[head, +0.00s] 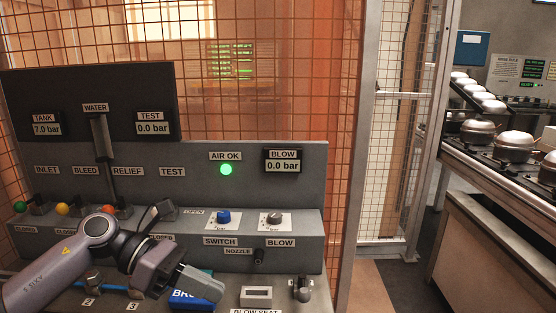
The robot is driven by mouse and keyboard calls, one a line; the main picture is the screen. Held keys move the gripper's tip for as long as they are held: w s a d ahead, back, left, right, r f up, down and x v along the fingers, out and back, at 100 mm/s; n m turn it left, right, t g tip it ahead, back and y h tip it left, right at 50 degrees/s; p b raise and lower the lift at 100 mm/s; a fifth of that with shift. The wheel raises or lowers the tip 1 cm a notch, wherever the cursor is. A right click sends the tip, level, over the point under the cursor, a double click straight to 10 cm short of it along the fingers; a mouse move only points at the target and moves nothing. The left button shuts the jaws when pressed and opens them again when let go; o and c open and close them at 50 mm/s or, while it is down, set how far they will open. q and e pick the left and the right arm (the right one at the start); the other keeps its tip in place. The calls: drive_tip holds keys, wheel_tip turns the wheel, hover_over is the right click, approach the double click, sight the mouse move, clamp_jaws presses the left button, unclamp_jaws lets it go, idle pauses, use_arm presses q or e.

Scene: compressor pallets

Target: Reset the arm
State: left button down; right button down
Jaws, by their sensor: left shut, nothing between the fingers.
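My left arm comes in from the lower left, and my left gripper (203,286) is low in front of the control panel (250,190). It is shut and empty, above a blue item (190,300) with lettering that it partly hides. The panel has a blue switch knob (223,217), a grey blow knob (274,218) and a lit green AIR OK lamp (226,169). Displays read tank 7.0 bar, test 0.0 bar and blow 0.0 bar. My right gripper is not in view.
Small valves with green, yellow and red knobs (62,209) line the panel's left. A blow seat (256,296) and a fitting (301,289) stand at the lower front. An orange mesh fence (290,80) is behind. A conveyor (500,180) with several metal compressors (515,140) is at right.

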use_arm(q)
drive_tip(key=s+d+n+t+h, duration=0.2)
drive_tip(key=d+n+t+h, duration=0.1)
drive_tip(key=d+n+h, duration=0.3)
drive_tip(key=a+f+n+t+y, duration=0.45)
drive_tip(key=f+n+t, duration=0.3)
drive_tip(key=n, duration=0.85)
drive_tip(key=a+f+n+t+y, duration=0.5)
drive_tip(key=n+t, duration=0.4)
drive_tip(key=n, duration=0.6)
drive_tip(key=s+a+f+n+g+y, duration=0.2)
drive_tip(key=s+f+n, duration=0.4)
drive_tip(key=f, duration=0.3)
drive_tip(key=s+a+f+n+g+y, duration=0.3)
drive_tip(key=s+f+n+g+y, duration=0.2)
drive_tip(key=s+f, duration=0.3)
drive_tip(key=shift+s+a+f+n, duration=0.2)
drive_tip(key=shift+s+f+n, duration=0.15)
drive_tip(key=shift+s+n, duration=0.4)
drive_tip(key=shift+w+d, duration=0.1)
drive_tip(key=shift+w, duration=0.1)
